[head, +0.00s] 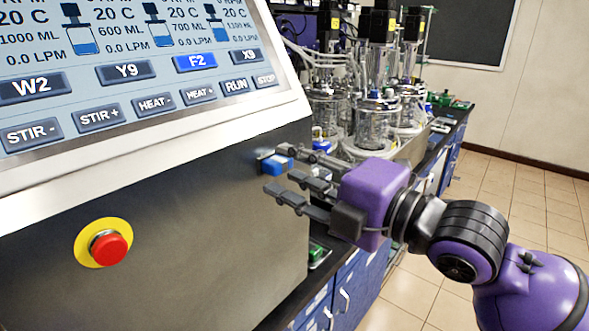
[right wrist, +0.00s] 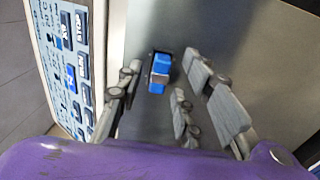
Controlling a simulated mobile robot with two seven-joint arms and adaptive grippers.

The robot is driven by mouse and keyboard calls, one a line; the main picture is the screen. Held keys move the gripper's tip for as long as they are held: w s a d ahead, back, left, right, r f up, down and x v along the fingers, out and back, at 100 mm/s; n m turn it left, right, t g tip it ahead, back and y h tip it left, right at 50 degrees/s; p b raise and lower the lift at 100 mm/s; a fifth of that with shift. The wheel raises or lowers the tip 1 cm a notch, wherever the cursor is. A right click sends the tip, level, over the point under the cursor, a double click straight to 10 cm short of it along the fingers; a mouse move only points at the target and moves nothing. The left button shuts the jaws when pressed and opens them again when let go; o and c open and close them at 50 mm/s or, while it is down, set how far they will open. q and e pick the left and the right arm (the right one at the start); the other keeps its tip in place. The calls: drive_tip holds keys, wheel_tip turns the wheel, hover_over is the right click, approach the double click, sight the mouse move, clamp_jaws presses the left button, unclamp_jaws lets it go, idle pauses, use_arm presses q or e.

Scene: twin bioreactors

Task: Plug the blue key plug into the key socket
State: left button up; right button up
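The blue key plug (head: 274,167) sticks out from the dark front panel of the console. In the right wrist view the plug lies between the fingers, with a visible gap on both sides. My left gripper is not in view.
The console screen (head: 130,65) with its buttons is above. A red stop button (head: 108,248) on a yellow ring is at lower left. Glass bioreactor vessels (head: 375,120) stand on the bench behind. Tiled floor (head: 520,200) is open at right.

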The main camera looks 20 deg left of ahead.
drive_tip(key=o, duration=0.6)
drive_tip(key=shift+c, duration=0.2)
